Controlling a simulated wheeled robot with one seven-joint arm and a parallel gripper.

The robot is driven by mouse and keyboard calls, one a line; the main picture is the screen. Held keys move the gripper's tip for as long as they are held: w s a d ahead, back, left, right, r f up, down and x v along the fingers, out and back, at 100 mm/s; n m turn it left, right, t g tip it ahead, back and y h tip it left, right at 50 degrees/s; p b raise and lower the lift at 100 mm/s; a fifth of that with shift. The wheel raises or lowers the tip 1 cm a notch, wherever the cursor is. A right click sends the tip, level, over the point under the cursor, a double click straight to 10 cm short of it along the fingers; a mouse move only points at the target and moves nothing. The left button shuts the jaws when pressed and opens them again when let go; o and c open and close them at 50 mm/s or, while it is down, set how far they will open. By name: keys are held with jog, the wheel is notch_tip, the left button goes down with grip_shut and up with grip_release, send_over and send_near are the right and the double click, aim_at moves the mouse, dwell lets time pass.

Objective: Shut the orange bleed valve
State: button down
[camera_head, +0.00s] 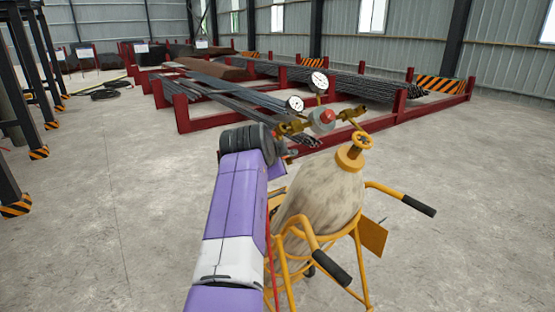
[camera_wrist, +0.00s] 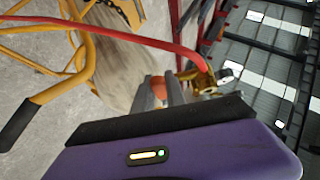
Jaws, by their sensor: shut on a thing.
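In the wrist view, an orange rounded piece, which I take for the bleed valve (camera_wrist: 158,86), shows between the two grey fingers of my gripper (camera_wrist: 159,96). The fingers are shut on it, and they hide most of its shape. In the head view, the end of my arm reaches the left side of the regulator (camera_head: 318,122), near its brass fitting (camera_head: 290,128). The fingertips and the held piece cannot be made out there. A red knob (camera_head: 327,116) on the regulator's front stands clear of my gripper.
A red hose (camera_wrist: 110,32) crosses the wrist view close to my gripper. Red racks (camera_head: 184,112) with rebar stand behind.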

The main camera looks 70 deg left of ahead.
jog(key=shift+r, duration=0.1)
jog(key=c, duration=1.4)
grip_release()
jog(key=shift+o, duration=0.2)
jog(key=b+v, duration=0.1)
jog(key=v, duration=0.6)
jog(key=shift+s+d+b, duration=0.2)
jog(key=shift+d+b, duration=0.05)
jog(key=shift+b, duration=0.1)
jog(key=shift+r, duration=0.15)
